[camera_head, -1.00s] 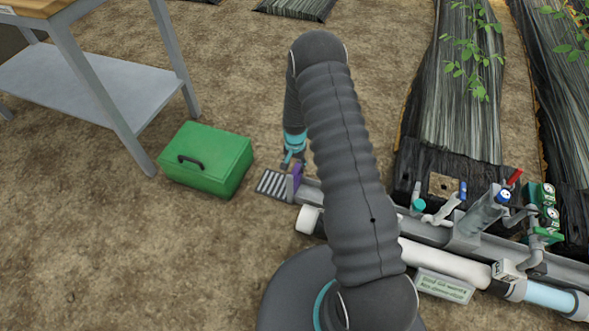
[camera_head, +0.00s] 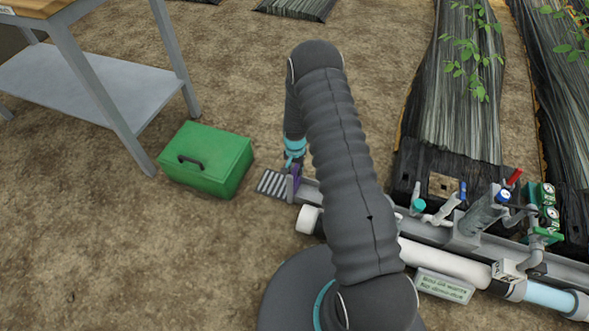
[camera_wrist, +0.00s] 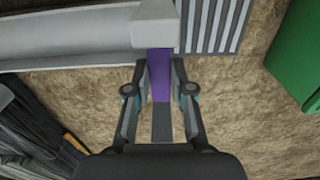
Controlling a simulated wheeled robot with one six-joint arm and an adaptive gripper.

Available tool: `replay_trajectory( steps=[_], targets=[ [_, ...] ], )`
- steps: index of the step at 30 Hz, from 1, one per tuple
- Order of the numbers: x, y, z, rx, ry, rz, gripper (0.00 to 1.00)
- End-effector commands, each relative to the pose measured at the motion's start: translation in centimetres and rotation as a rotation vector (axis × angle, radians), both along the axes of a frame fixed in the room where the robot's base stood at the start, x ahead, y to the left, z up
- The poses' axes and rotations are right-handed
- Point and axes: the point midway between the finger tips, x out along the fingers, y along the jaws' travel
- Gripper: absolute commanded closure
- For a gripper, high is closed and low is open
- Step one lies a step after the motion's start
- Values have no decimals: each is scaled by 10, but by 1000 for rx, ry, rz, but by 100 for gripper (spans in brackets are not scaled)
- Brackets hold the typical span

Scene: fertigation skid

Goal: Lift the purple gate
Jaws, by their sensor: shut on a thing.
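The purple gate (camera_head: 297,174) stands at the left end of the grey channel, beside a slotted grate (camera_head: 271,183). In the wrist view the purple gate (camera_wrist: 160,76) shows as a narrow purple strip between my fingers, below a pale grey block (camera_wrist: 153,24). My gripper (camera_head: 293,164) is at the top of the gate, pointing down, and it also shows in the wrist view (camera_wrist: 160,70) with a finger on each side of the gate, shut on it. My arm hides part of the channel in the head view.
A green box (camera_head: 207,160) with a black handle sits on the soil to the left. A grey table (camera_head: 95,85) stands behind it. Pipes, valves and green gauges (camera_head: 545,215) are on the right, beside plastic-covered beds (camera_head: 460,110).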

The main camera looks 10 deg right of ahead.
Motion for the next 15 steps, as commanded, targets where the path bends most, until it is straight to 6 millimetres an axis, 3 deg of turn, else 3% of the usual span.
replay_trajectory(
  steps=[10, 15],
  targets=[
    [1, 1, 46, 1, -3, 1, 100],
    [1, 1, 56, 1, -2, 1, 100]
  ],
)
